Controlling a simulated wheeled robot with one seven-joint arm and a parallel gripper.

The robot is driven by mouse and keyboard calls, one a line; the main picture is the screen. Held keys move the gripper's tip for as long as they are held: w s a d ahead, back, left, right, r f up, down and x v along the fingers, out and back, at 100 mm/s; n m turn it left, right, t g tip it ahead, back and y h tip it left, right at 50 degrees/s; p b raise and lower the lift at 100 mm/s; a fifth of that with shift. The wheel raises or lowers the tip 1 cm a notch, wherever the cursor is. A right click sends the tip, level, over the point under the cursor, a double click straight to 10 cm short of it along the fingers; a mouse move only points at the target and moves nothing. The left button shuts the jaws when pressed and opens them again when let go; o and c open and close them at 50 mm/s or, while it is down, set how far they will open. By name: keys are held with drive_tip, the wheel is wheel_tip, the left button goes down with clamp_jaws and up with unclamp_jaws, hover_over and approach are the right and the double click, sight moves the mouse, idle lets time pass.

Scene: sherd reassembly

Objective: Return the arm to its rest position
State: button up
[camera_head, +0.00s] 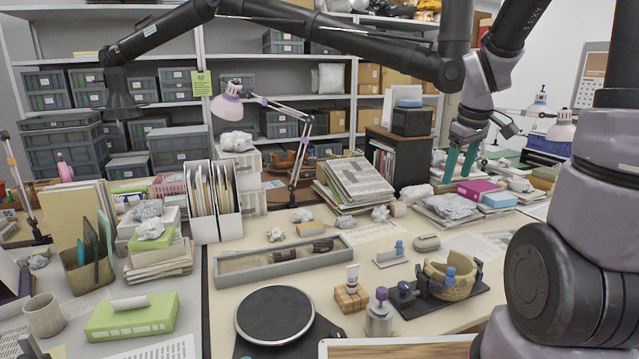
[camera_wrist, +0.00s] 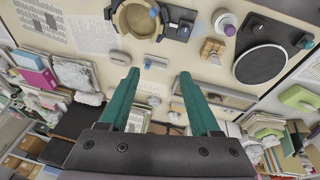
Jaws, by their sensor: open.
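My gripper (camera_head: 460,163) is raised above the back right of the desk in the head view, its two green fingers apart and nothing between them. The wrist view shows the same open gripper (camera_wrist: 158,95) with the desk beyond it. The partly rebuilt tan bowl (camera_head: 450,279) stands on a dark stand with blue clamps, well in front of my gripper. It also shows at the top of the wrist view (camera_wrist: 137,20). A grey tray (camera_head: 283,262) holding dark sherds lies left of the bowl.
A black turntable (camera_head: 274,314), a glue tube on a wooden block (camera_head: 351,290) and a small bottle (camera_head: 379,314) stand at the front. A stack of papers (camera_head: 353,184), a pink box (camera_head: 479,189) and crumpled paper crowd the back. A desk lamp (camera_head: 228,104) rises mid-left.

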drive_tip(key=s+a+r+m+t+y, duration=0.1)
drive_tip(key=s+a+r+m+t, duration=0.1)
drive_tip(key=s+a+r+m, duration=0.2)
drive_tip(key=s+a+r+m+t+y, duration=0.1)
drive_tip(key=s+r+m, duration=0.4)
drive_tip(key=s+r, duration=0.5)
drive_tip(key=s+a+t, duration=0.1)
drive_tip(key=a, duration=0.1)
drive_tip(key=shift+s+a, duration=0.2)
drive_tip(key=shift+a, duration=0.15)
